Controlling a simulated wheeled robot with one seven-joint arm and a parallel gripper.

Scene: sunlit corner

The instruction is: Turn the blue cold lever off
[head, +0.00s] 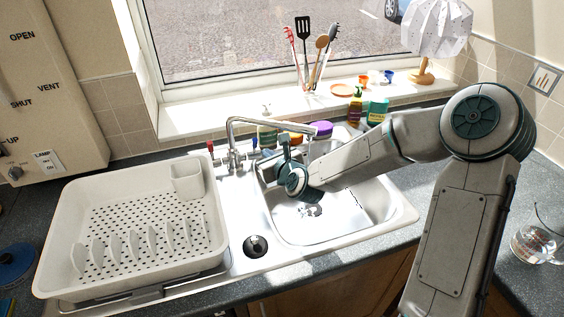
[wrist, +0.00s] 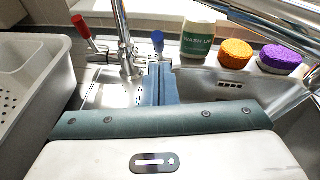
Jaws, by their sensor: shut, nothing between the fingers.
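The blue cold lever (wrist: 157,41) stands upright on the right side of the chrome tap (wrist: 126,55) in the wrist view. In the head view the blue lever (head: 254,143) is small, right of the tap body (head: 233,156). The red lever (wrist: 82,27) tilts on the tap's left side. My gripper (wrist: 160,72) is shut and empty. Its fingertips are just in front of and below the blue lever; I cannot tell whether they touch it. In the head view my gripper (head: 284,140) is over the sink's left rear edge. I cannot tell whether water runs.
The sink basin (head: 345,222) lies below my arm. A white dish rack (head: 130,275) stands left. A wash-up bottle (wrist: 198,38), an orange sponge (wrist: 235,54) and a purple sponge (wrist: 280,58) are behind the sink. The tap's spout (head: 262,122) arches close by my gripper.

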